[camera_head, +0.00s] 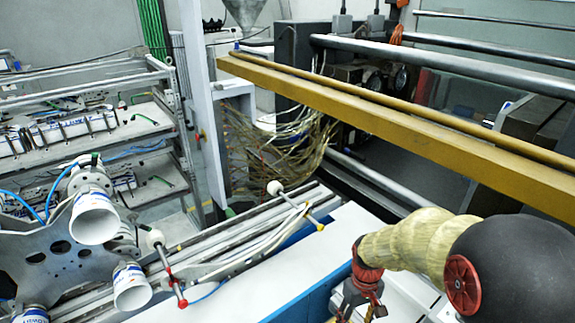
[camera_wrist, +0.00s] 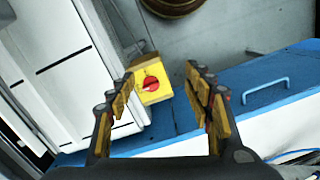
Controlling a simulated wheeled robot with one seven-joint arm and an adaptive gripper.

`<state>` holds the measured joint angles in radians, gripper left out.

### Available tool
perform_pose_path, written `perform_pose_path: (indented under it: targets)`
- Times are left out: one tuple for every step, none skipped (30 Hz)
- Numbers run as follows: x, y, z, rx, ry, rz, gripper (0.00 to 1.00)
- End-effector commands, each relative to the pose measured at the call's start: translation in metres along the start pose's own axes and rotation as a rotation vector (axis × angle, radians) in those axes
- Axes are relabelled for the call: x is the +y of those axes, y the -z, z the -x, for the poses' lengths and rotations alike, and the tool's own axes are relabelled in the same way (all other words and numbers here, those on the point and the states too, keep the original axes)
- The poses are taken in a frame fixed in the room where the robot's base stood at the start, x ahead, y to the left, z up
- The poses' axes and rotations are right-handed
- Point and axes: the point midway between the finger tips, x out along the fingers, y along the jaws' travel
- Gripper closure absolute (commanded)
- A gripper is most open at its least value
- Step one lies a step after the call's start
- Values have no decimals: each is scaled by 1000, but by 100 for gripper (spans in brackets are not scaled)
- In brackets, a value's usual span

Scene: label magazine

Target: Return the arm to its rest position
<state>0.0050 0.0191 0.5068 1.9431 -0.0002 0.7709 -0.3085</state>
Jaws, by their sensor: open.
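My gripper shows in the wrist view (camera_wrist: 160,82) with its two yellow-padded fingers spread apart and nothing between them. Behind the fingers, apart from them, is a yellow box with a red knob (camera_wrist: 152,84). In the head view my arm reaches in from the lower right, with a beige sleeve over its link. The gripper (camera_head: 362,298) is at the lower right there, above a white surface, and its fingers are partly cut off by the bottom edge.
A long yellow beam (camera_head: 400,127) crosses the upper right. A metal plate with white cups (camera_head: 95,218) stands at lower left, beside rails (camera_head: 240,245). Shelves (camera_head: 90,110) are at far left. A blue panel with a handle (camera_wrist: 266,90) is on the right in the wrist view.

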Motion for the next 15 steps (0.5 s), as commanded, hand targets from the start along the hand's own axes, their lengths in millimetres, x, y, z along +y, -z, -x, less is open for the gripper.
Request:
perform_pose_path:
  targets:
    - [-3,-10,12,10,-3,-32,48]
    - [-5,-15,20,17,-5,-51,48]
    - [-7,-22,29,26,-7,-77,48]
    - [-9,-28,36,33,-9,-95,48]
    - [-11,-33,44,45,-12,-113,48]
    - [-13,-41,55,60,-15,-138,48]
    - [-16,-47,63,73,-17,-156,48]
    - [-18,-54,71,87,-20,-174,48]
    - [-21,-64,82,110,-23,-199,48]
    - [-23,-71,91,129,-26,-215,48]
    - [-26,-78,99,148,-29,-231,48]
    - [-29,-88,109,176,-32,-251,48]
    - [-31,-95,116,197,-35,-263,48]
    - [-33,-102,123,219,-37,-275,48]
    - [-36,-111,132,250,-41,-288,48]
